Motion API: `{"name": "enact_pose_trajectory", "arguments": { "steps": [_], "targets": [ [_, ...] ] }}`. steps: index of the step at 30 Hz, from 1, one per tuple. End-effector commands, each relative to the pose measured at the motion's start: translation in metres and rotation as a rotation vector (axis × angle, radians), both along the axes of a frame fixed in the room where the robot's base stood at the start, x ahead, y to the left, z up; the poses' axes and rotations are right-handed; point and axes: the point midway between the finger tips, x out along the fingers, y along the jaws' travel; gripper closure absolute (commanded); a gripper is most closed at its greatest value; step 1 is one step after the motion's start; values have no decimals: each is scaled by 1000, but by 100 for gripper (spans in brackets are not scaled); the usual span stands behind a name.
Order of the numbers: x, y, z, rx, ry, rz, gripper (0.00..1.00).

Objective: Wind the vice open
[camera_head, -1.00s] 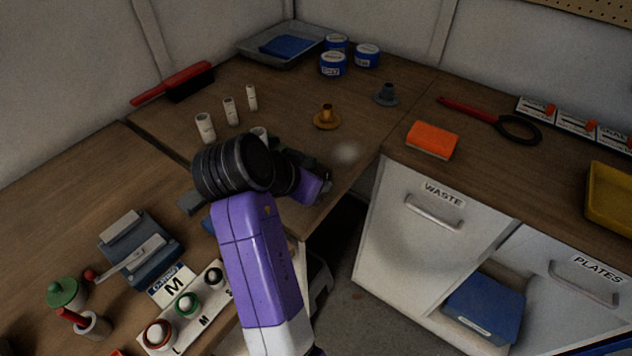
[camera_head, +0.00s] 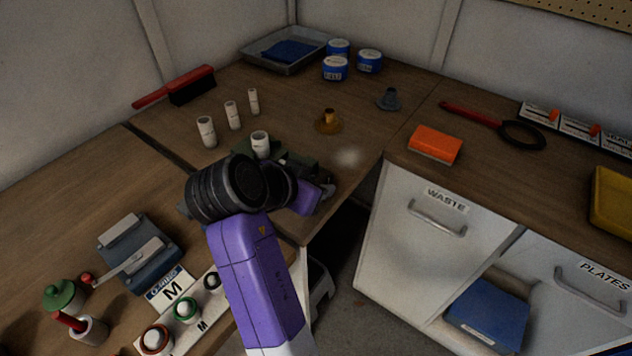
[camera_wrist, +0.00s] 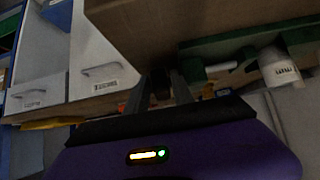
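The vice, a dark green body (camera_head: 297,160), sits at the bench's front edge in the head view, partly hidden behind my arm. In the wrist view its green body (camera_wrist: 240,42) runs along the upper right, with a pale rod beside it. The head view hides most of my gripper behind my arm links. In the wrist view my gripper (camera_wrist: 163,78) has its two grey fingers a little apart, close to the bench edge and left of the green body. Something dark shows between them. I cannot tell whether they grip the vice handle.
A white labelled cup (camera_head: 260,144) stands by the vice. Several white cups, a brown flanged part (camera_head: 328,121) and a grey one (camera_head: 389,99) stand beyond. An orange sponge (camera_head: 435,144) lies on the right bench. A dark gap lies between bench and white cabinets.

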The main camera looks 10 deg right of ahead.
Motion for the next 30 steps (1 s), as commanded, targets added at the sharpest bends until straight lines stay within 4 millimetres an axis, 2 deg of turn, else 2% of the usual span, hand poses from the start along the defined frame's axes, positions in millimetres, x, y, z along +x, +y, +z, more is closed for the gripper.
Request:
{"name": "enact_pose_trajectory", "arguments": {
  "steps": [11,18,30],
  "targets": [
    [1,1,3,31,27,2,68],
    [3,-1,11,176,151,0,68],
    [7,-5,12,421,375,1,68]
  ]
}}
